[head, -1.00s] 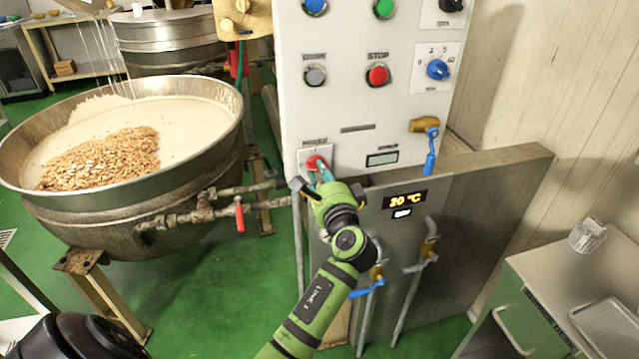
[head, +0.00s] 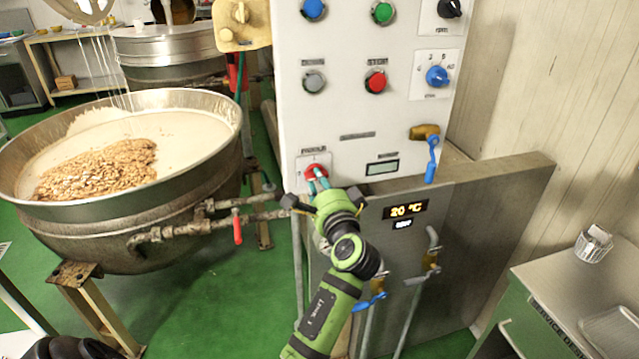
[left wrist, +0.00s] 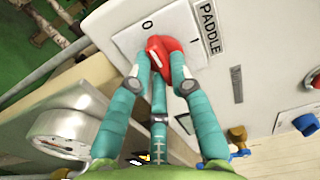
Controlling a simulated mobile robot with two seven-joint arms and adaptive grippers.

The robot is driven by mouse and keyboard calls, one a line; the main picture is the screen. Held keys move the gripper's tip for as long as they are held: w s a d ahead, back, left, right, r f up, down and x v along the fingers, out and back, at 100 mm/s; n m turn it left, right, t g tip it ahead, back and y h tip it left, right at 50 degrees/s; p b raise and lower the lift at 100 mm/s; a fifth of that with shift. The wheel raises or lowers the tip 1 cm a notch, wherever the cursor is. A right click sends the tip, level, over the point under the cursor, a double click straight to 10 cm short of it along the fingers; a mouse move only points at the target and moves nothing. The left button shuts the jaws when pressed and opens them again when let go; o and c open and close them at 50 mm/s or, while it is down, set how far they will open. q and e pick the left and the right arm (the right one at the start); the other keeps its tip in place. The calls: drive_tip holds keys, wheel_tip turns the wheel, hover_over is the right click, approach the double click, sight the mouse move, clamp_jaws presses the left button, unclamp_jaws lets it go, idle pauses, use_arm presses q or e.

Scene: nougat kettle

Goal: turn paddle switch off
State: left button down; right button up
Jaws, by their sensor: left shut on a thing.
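The red paddle switch (head: 316,171) is a knob on a white plate low on the control panel's left side. In the left wrist view the red knob (left wrist: 168,50) sits by the marks 0 and 1, with the word PADDLE beside them. A pale mark shows on the knob's left part; I cannot tell for sure which number it points to. My left gripper (head: 318,183) is at the switch. Its teal fingers (left wrist: 160,72) are shut on the knob, one on each side, hiding its lower part. My right gripper is not in view.
The control panel (head: 350,120) carries several other knobs and buttons. A large kettle (head: 130,220) with nuts in pale mass stands at the left, its red-handled valve (head: 237,227) near my arm. A blue-handled valve (head: 431,155) juts out right. A green cabinet (head: 530,325) stands front right.

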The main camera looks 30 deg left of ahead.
use_arm(q)
drive_tip(key=c, duration=1.1)
unclamp_jaws()
drive_tip(key=v, duration=0.7)
drive_tip(key=shift+s+d, duration=0.15)
